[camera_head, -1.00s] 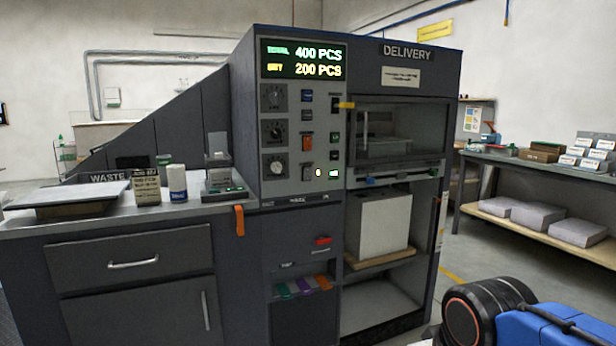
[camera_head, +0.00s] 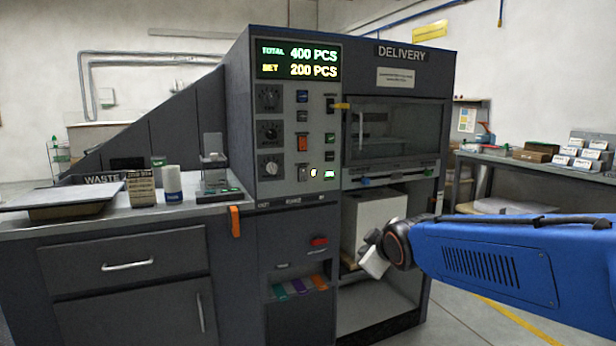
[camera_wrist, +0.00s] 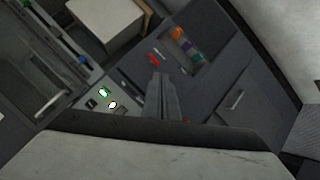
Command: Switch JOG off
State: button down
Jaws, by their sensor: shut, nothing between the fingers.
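The press's control panel (camera_head: 285,190) faces me under the display, with knobs, several small rocker switches and lit lamps. No label reading JOG is legible, so I cannot tell which switch it is. Low on the panel are a dark switch (camera_head: 302,174), a white round lamp (camera_head: 314,173) and a green-white lit lamp (camera_head: 329,174). The wrist view shows two lit lamps on the panel corner (camera_wrist: 112,105) and a dark switch (camera_wrist: 91,103). My gripper (camera_wrist: 157,78) is shut and empty, just right of that panel corner in the picture, apparently apart from it.
A red handle (camera_head: 320,241) and coloured slots (camera_head: 300,286) are below the panel. A delivery window (camera_head: 395,130) and open bay are to the right. The waste counter (camera_head: 110,222) with small items is left. An orange hook (camera_head: 235,221) hangs at the counter's edge.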

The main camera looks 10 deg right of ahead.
aim_at(304, 172)
jog(key=w+a+r+n+t+y, duration=0.2)
jog(key=w+r+n, duration=0.3)
jog(key=w, duration=0.7)
jog(key=w+a+r+n+t+y, duration=0.2)
jog(key=w+r+n+t, duration=0.2)
jog(key=w+n, duration=0.3)
jog(key=shift+w+r+t, duration=0.4)
jog(key=shift+w+t, duration=0.3)
jog(key=shift+w, duration=1.75)
jog(key=x, duration=1.3)
jog(key=shift+w+a, duration=0.15)
jog(key=shift+w, duration=0.05)
jog(key=shift+w+r, duration=0.1)
jog(key=shift+w, duration=0.2)
